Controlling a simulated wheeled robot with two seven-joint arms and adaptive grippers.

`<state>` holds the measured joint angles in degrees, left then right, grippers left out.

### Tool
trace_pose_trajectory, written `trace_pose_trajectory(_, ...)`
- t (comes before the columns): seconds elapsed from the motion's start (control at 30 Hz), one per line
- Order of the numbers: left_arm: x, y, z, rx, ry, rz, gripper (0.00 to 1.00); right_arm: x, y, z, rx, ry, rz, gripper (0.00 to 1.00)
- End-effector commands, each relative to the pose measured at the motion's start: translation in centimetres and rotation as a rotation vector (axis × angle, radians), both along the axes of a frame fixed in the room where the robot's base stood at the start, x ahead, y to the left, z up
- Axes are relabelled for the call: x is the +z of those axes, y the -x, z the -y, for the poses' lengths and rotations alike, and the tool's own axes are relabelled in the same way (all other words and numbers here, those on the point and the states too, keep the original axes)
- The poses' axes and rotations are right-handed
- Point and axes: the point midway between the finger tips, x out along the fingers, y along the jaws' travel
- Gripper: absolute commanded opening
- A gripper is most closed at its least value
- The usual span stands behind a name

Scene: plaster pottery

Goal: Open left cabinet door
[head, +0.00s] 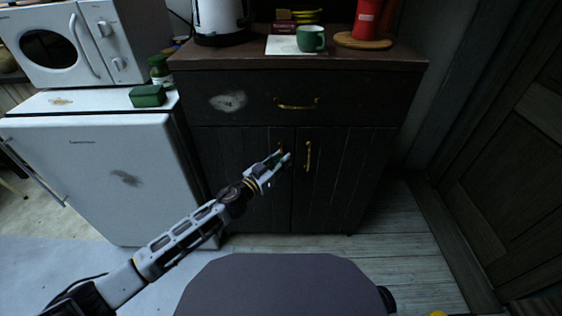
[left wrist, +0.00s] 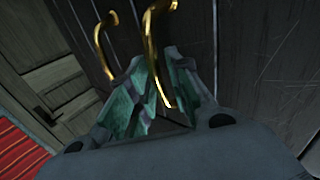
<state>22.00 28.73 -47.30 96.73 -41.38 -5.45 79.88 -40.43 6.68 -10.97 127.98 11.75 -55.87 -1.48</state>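The dark wooden cabinet has a left door (head: 240,195) and a right door (head: 345,190), both closed. My left gripper (head: 280,157) is at the left door's brass handle, near the door's inner edge, and mostly covers it in the head view. In the left wrist view, the curved left handle (left wrist: 154,45) runs down between the green-padded fingers of my left gripper (left wrist: 160,75). The right door's handle (head: 308,156) also shows there (left wrist: 101,42), just left of the gripper. My right gripper is not in view.
A drawer with a brass handle (head: 297,104) is above the doors. A green mug (head: 310,38) and a red container (head: 366,20) stand on the cabinet top. A white fridge (head: 95,170) is close on the left.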

Motion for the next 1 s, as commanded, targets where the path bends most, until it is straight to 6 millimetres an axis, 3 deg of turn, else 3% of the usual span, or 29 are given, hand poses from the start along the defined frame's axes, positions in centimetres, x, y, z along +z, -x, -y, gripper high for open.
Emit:
trace_pose_trajectory(0.07, 0.0, 0.0, 0.0, 0.0, 0.0, 0.0, 0.19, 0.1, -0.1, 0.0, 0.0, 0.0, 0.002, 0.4)
trace_pose_trajectory(0.2, 0.0, 0.0, 0.0, 0.0, 0.0, 0.0, 0.01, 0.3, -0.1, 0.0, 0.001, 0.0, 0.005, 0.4)
trace_pose_trajectory(0.77, 0.0, 0.5, -0.1, -0.013, 0.002, -0.003, 0.0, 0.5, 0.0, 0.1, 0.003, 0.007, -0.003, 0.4)
trace_pose_trajectory(0.93, 0.0, 1.4, -0.2, -0.044, 0.002, -0.005, 0.0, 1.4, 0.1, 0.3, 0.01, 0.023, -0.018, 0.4)
trace_pose_trajectory(1.0, 0.0, 2.0, -0.3, -0.063, 0.002, -0.005, 0.0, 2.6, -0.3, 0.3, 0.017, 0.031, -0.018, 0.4)
